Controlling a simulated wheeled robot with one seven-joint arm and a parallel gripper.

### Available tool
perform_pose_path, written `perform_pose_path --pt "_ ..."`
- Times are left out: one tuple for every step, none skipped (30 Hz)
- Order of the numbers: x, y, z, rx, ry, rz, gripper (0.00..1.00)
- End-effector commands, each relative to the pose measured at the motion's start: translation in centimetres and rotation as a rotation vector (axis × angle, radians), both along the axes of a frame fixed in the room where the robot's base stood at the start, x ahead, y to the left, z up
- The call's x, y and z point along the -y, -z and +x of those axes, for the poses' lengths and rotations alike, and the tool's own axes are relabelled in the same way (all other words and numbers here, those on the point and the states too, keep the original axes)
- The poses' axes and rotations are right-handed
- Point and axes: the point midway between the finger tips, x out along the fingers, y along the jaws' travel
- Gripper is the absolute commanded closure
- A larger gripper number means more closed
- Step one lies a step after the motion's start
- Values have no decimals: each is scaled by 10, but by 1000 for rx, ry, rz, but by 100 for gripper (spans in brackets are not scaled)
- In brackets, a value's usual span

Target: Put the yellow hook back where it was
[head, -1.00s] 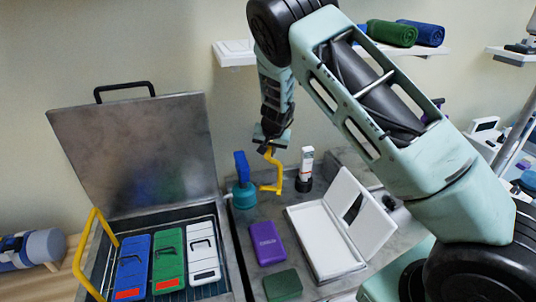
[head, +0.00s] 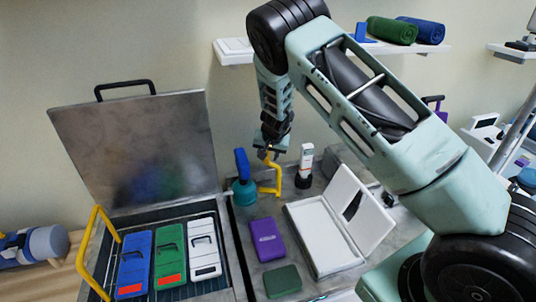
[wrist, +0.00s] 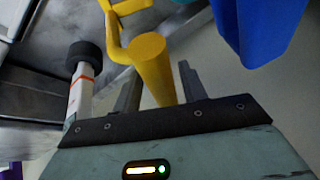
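The yellow hook (head: 277,180) hangs upright below my gripper (head: 267,150), over the dark counter between the blue-handled teal item and the small white-topped bottle. In the wrist view my gripper (wrist: 160,85) has the hook's round yellow bar (wrist: 150,62) between its two fingers, which are close together. The fingers appear shut on it, though a thin gap shows by the right finger. I cannot tell whether the hook's lower end touches the counter. The hook's upper end is partly hidden by the gripper.
The blue-handled teal item (head: 242,178) stands close left of the hook; the white-topped bottle (head: 305,165) stands close right. A purple box (head: 267,240), a green box (head: 282,281) and an open white case (head: 318,240) lie in front. An open metal lid (head: 140,150) rises at left.

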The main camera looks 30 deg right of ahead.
Motion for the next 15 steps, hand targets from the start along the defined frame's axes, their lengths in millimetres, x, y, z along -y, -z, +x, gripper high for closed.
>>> perform_pose_path --pt "0 -1 0 0 0 0 58" --pt "0 -1 0 0 0 0 58" --pt "0 -3 0 0 -1 0 58" --pt "0 -5 0 0 -1 0 58" --pt "0 -6 0 1 -1 0 58" --pt "-1 -9 -2 2 -1 1 58" --pt "-2 -13 -4 3 0 0 58" --pt "-2 -17 -5 3 -3 0 58" --pt "-3 -23 -8 3 -2 1 58" --pt "-3 -28 -11 3 -1 1 58" --pt "-3 -33 -13 4 -2 1 58" --pt "-4 -42 -16 5 -3 0 58" --pt "-5 -48 -19 5 -3 0 58" --pt "-5 -54 -22 5 -3 0 58" --pt "-6 -61 -26 4 -3 1 58"
